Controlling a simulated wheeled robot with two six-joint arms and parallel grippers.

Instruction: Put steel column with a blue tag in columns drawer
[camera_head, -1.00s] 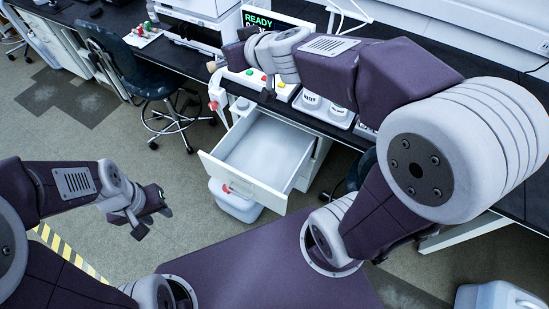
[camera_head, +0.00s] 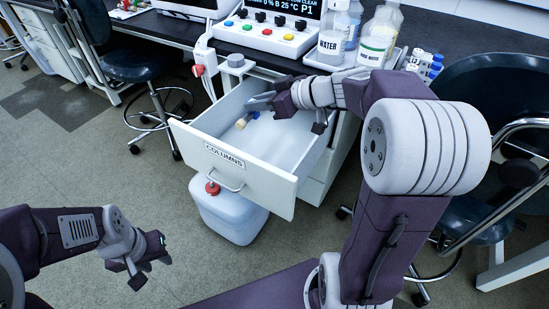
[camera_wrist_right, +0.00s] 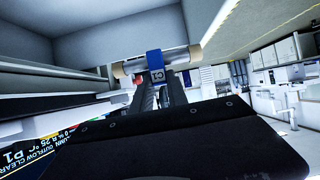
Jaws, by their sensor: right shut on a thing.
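The steel column (camera_head: 241,123) has tan end caps and a blue tag (camera_wrist_right: 154,62) around its middle. My right gripper (camera_head: 254,112) is shut on it at the tag. In the right wrist view the column lies crosswise at the tips of the right gripper's fingers (camera_wrist_right: 160,85). The columns drawer (camera_head: 250,178) is pulled open, its front labelled COLUMNS. In the head view the right gripper and column are over the drawer's opening, towards its left wall; their exact height above the floor is unclear. My left gripper (camera_head: 152,264) is open and empty, low at the left.
A white jug with a red cap (camera_head: 230,212) stands on the floor under the drawer. A control box with coloured buttons (camera_head: 265,32) and water bottles (camera_head: 335,40) stand on the bench above. Stools (camera_head: 133,62) stand to the left and right.

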